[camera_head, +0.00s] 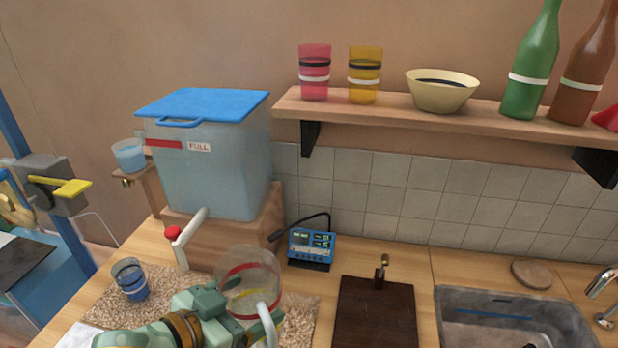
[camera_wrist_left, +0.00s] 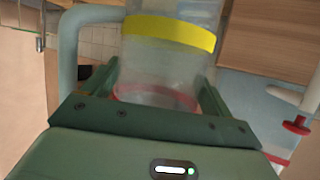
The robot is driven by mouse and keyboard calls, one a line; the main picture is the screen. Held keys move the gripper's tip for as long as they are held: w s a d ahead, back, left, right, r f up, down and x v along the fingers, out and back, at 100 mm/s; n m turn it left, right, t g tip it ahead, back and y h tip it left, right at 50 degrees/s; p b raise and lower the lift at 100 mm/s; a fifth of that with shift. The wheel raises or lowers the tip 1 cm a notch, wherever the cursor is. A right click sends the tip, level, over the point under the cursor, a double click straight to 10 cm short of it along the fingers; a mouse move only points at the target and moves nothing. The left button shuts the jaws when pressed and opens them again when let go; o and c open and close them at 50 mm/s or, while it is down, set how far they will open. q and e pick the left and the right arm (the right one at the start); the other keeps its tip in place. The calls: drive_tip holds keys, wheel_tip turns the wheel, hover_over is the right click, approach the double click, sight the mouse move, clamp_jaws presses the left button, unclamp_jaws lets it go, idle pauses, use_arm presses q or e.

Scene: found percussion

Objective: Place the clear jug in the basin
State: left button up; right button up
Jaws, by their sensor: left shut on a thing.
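The clear jug (camera_head: 250,272), with a red band, a yellow band and a pale handle, is in front of the water tank in the head view. My left gripper (camera_head: 232,305) is shut on the jug; in the left wrist view, the jug (camera_wrist_left: 170,65) is between its two green fingers (camera_wrist_left: 160,85). I cannot tell whether the jug's base touches the mat. The basin (camera_head: 460,292) is a grey sink at the lower right of the head view, well to the right of the jug and cut off by the frame's edge. My right gripper is not in view.
A blue-lidded tank (camera_head: 215,165) with a red-knobbed tap stands behind the jug. A blue cup (camera_head: 131,280) is on the speckled mat (camera_head: 100,312). A blue meter (camera_head: 311,246) and a dark board (camera_head: 375,315) lie between jug and basin. A faucet (camera_head: 603,285) is at the right.

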use_arm(q)
drive_tip(key=w+a+r+n+t+y, duration=0.3)
drive_tip(key=a+n+y, duration=0.4)
drive_tip(key=a, duration=0.3)
drive_tip(key=shift+w+r+n+y, duration=0.15)
drive_tip(key=shift+r+n+y, duration=0.25)
drive_tip(key=shift+y, duration=0.3)
